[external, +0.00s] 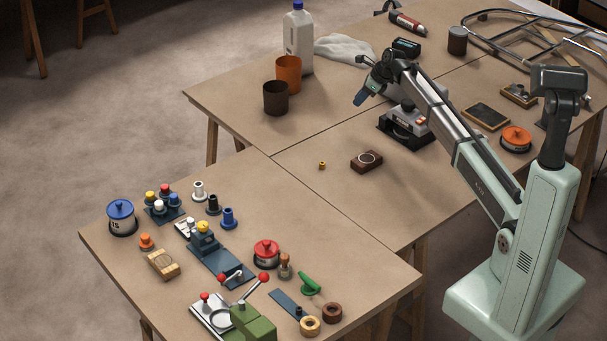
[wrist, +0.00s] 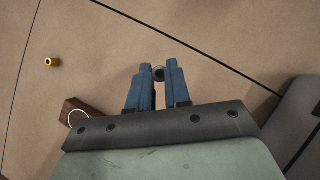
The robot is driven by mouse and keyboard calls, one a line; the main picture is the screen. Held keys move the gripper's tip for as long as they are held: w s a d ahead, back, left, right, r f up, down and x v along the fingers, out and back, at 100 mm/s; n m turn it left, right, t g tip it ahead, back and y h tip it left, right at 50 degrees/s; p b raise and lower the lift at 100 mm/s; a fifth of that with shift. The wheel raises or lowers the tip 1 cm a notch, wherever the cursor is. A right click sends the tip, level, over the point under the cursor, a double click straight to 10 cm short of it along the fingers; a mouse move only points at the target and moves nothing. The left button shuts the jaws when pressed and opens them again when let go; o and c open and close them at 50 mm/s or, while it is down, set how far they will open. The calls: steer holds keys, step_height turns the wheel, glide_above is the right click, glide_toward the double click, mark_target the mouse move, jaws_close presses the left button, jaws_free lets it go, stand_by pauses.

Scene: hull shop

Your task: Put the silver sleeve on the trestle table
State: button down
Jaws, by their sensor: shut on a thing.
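My gripper (external: 359,98) is at the end of the raised arm, over the middle of the trestle table (external: 310,195). In the wrist view, its blue fingers (wrist: 158,78) are shut on a small grey ring-shaped piece, the silver sleeve (wrist: 159,74). It sits between the fingertips, with its round open end showing and the bare tabletop below. The fingers hide most of the sleeve. I cannot make out the sleeve in the external view.
A small yellow sleeve (external: 322,165) and a dark wooden block with a ring on top (external: 367,161) lie nearby. The near table part is crowded with stamps and fixtures. Bare tabletop surrounds the yellow sleeve.

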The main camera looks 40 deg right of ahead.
steer(key=shift+w+d+f, duration=0.1)
steer(key=shift+w+f, duration=0.1)
steer(key=shift+f, duration=2.3)
steer(key=shift+w+d+f, duration=0.1)
steer(key=shift+w+f, duration=0.1)
steer(key=shift+f, duration=2.25)
steer(key=shift+f, duration=0.15)
steer(key=c, duration=1.1)
jaws_free()
steer(key=v, duration=1.2)
steer(key=shift+s+a, duration=0.1)
steer(key=shift+a, duration=0.05)
